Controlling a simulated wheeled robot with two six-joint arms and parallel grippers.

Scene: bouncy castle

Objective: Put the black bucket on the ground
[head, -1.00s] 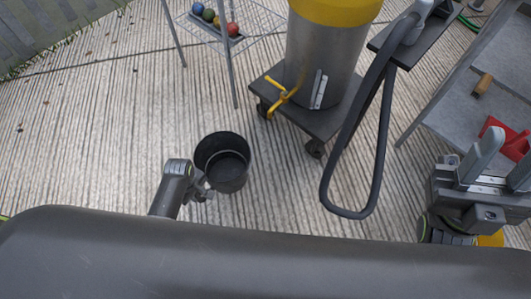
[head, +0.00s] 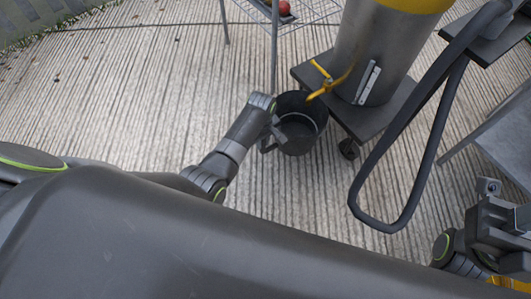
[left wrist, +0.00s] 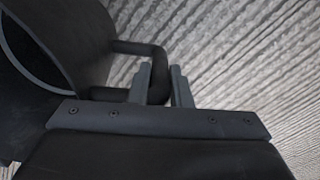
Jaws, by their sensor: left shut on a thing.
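The black bucket (head: 300,138) is upright, its opening facing up toward the head camera, beside the wheeled cart under the metal cylinder. It seems empty. In the left wrist view its dark wall and rim (left wrist: 85,35) fill the upper left, with a loop handle sticking out. My left gripper (head: 273,133) reaches in from the left and is shut on that handle; its fingers (left wrist: 161,86) stand on either side of the handle bar. I cannot tell whether the bucket's base touches the ground. My right gripper (head: 500,205) is partly cut off at the right edge.
The cart (head: 405,105) carries a steel cylinder (head: 375,50) with a yellow fitting (head: 328,82) close to the bucket's rim. A black hose (head: 385,195) loops down at the right. A wire rack (head: 300,12) stands behind. The grooved ground (head: 130,95) at the left is clear.

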